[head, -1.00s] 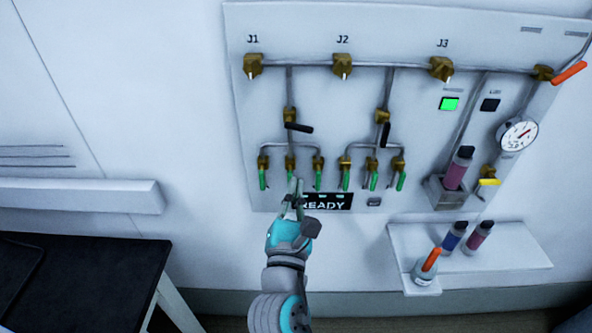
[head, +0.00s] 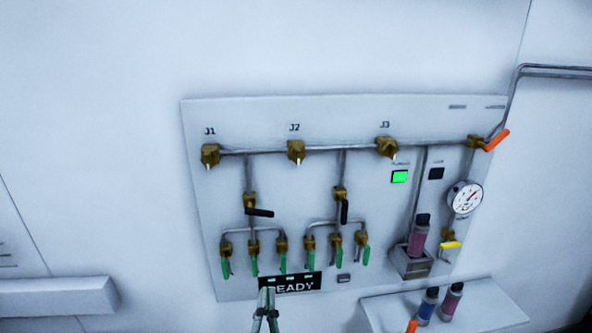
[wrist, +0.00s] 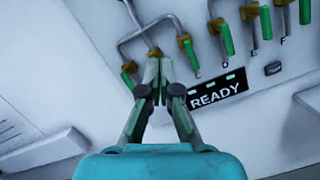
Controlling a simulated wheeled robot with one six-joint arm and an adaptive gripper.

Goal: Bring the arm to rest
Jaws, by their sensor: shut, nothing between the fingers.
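My gripper (head: 265,297) is at the bottom of the head view, in front of the lower edge of the valve panel (head: 300,110). In the wrist view my gripper (wrist: 159,68) has its fingertips together with nothing between them. The fingertips appear just below the green-handled valves, left of the black READY display (wrist: 217,95). In the head view they overlap the left part of the READY display (head: 300,284). I cannot tell whether they touch the panel. Most of my arm is out of the head view.
The panel carries several green valve handles (head: 283,262), black levers (head: 260,212), an orange lever (head: 497,139) and a gauge (head: 464,197). A cartridge (head: 419,236) stands in a holder. A shelf (head: 490,310) with two cartridges is at lower right. A white ledge (head: 60,296) is at left.

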